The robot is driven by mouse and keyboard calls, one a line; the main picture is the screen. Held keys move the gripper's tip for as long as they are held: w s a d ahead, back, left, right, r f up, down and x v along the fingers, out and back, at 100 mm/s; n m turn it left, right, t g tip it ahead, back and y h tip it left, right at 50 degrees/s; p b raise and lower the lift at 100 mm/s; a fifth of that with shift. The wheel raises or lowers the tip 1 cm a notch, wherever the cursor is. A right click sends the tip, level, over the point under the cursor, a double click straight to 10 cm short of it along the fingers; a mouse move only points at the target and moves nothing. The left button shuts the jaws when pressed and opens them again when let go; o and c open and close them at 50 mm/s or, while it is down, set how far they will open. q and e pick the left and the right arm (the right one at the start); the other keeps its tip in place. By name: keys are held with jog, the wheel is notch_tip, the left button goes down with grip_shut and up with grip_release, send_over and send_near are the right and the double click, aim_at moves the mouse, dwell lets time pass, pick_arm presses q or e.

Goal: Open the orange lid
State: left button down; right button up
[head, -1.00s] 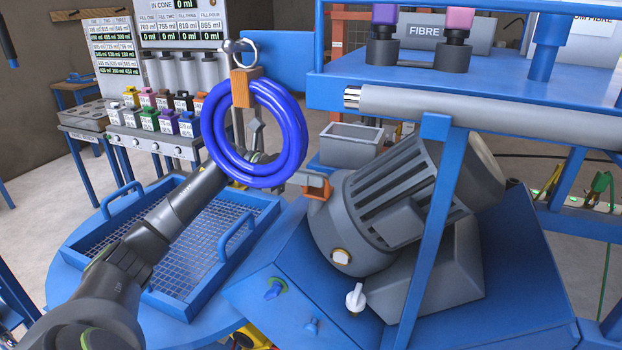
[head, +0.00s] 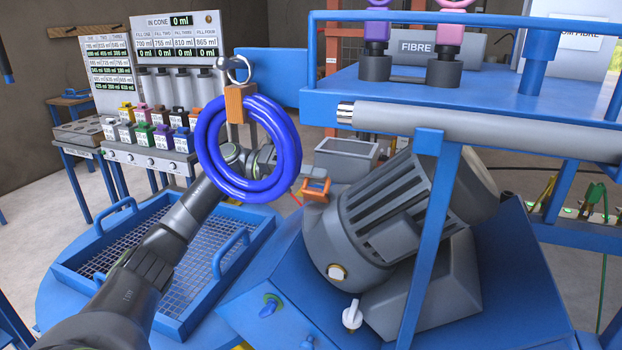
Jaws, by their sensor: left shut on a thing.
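The orange lid (head: 316,189) is a small orange, frame-like piece beside the grey motor housing, just right of the blue hose coil. My left arm comes in from the lower left and passes behind the coil. My left gripper (head: 291,181) is mostly hidden by the coil, with its tips beside the orange lid. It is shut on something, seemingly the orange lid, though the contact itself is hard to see. My right gripper is not in view.
The blue hose coil (head: 206,158) hangs in front of my left wrist from a wooden block. The grey motor (head: 385,205) and a blue post (head: 428,235) stand to the right. A blue mesh tray (head: 75,262) lies below my arm. A grey open box (head: 346,155) stands behind.

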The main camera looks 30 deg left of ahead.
pick_arm(q)
jog(key=n, duration=0.1)
jog(key=w+n, duration=0.1)
jog(key=w+n+p, duration=0.1)
jog(key=shift+a+n, duration=0.25)
jog(key=shift+n, duration=0.15)
jog(key=shift+w+a+f+n+p, duration=0.1)
jog(key=shift+w+f+n+p, duration=0.15)
jog(key=shift+n, duration=0.5)
jog(key=shift+w+a+f+n+p, duration=0.1)
jog(key=shift+w+f+n+p, duration=0.2)
jog(key=shift+n, duration=0.5)
jog(key=shift+w+a+f+n+p, duration=0.1)
jog(key=shift+w+n, duration=0.25)
jog(key=shift+n, duration=0.4)
jog(key=c, duration=1.5)
grip_release()
jog(key=shift+f, duration=0.1)
jog(key=shift+s+f, duration=0.1)
jog(key=shift+f, duration=0.05)
